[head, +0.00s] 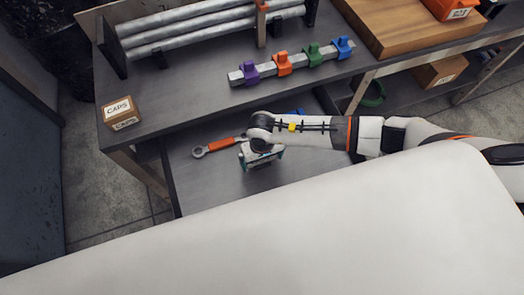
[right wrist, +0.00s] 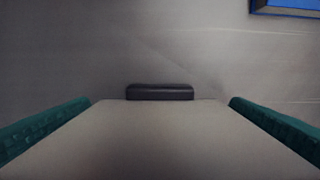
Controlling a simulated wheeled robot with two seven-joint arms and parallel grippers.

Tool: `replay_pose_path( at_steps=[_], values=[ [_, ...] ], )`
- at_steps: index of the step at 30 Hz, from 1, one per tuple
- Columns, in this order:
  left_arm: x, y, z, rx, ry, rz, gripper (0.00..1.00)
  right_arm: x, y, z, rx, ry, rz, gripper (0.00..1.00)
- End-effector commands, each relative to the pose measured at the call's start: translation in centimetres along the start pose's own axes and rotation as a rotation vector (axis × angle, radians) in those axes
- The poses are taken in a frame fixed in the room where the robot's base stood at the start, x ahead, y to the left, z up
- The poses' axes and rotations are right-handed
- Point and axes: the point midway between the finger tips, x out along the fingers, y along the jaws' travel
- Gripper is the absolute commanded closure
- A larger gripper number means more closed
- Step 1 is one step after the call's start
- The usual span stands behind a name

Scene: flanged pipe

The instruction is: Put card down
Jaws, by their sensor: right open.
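My right gripper (head: 262,163) hangs over the lower grey surface in the head view, beside the orange-handled wrench. In the right wrist view its two teal finger pads (right wrist: 160,125) stand wide apart at the left and right edges, so it is open. A plain pale flat shape with a dark bar at its far edge fills the space between the pads; I cannot tell whether it is the card or part of my gripper. No card can be made out for certain in the head view. My left gripper is not in view.
An orange-handled wrench (head: 220,145) lies left of my gripper. A blue-edged object (right wrist: 290,8) shows at the wrist view's top right. On the upper bench are a CAPS box (head: 121,112), a bar with coloured clips (head: 292,63) and racked pipes (head: 185,28).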

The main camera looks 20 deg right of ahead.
Motion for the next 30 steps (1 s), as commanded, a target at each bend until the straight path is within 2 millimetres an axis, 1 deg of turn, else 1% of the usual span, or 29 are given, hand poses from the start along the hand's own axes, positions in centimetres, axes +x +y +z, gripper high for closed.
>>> replay_pose_path(
  at_steps=[5,12,16,21,30],
  values=[
    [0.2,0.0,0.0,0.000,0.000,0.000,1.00,-3.1,0.0,0.2,-0.003,-0.005,0.001,0.00],
    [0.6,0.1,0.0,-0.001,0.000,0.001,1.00,-8.3,0.0,0.1,-0.003,-0.005,0.002,0.00],
    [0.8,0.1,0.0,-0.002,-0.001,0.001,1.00,-10.3,0.0,0.1,-0.002,-0.004,0.000,0.00],
    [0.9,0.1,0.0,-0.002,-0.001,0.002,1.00,-11.8,0.0,0.1,-0.001,-0.002,0.000,0.00],
    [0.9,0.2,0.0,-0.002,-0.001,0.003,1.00,-12.0,0.0,0.0,0.000,0.000,0.000,0.00]
  ],
)
